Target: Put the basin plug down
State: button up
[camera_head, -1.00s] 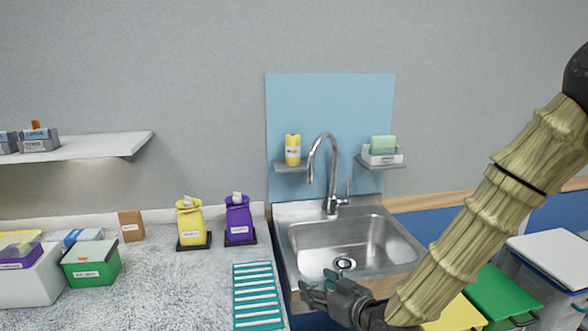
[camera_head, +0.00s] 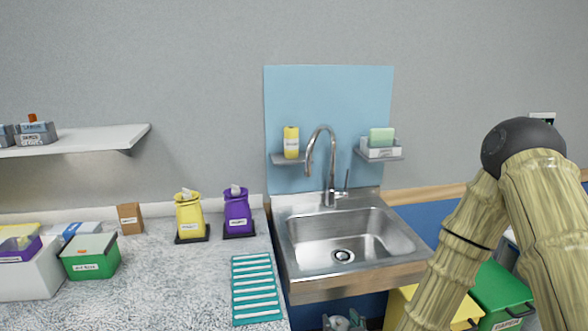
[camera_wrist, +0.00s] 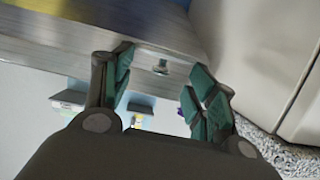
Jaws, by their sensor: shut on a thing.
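My gripper (camera_head: 343,323) is at the bottom edge of the head view, in front of and below the sink's front rim, partly cut off. In the head view the plug cannot be made out in the gripper. The steel basin (camera_head: 305,245) has a dark-ringed drain (camera_head: 343,256) in its floor.
A tall tap (camera_head: 328,170) stands behind the basin. Yellow and green bins (camera_head: 497,296) stand right, below the sink.

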jog(key=s+d+f+m+h, duration=0.2)
jog(key=s+d+f, duration=0.3)
jog(key=f, duration=0.4)
jog(key=shift+s+d+m+h, duration=0.3)
jog(key=shift+s+m+h, duration=0.1)
jog(key=shift+h, duration=0.4)
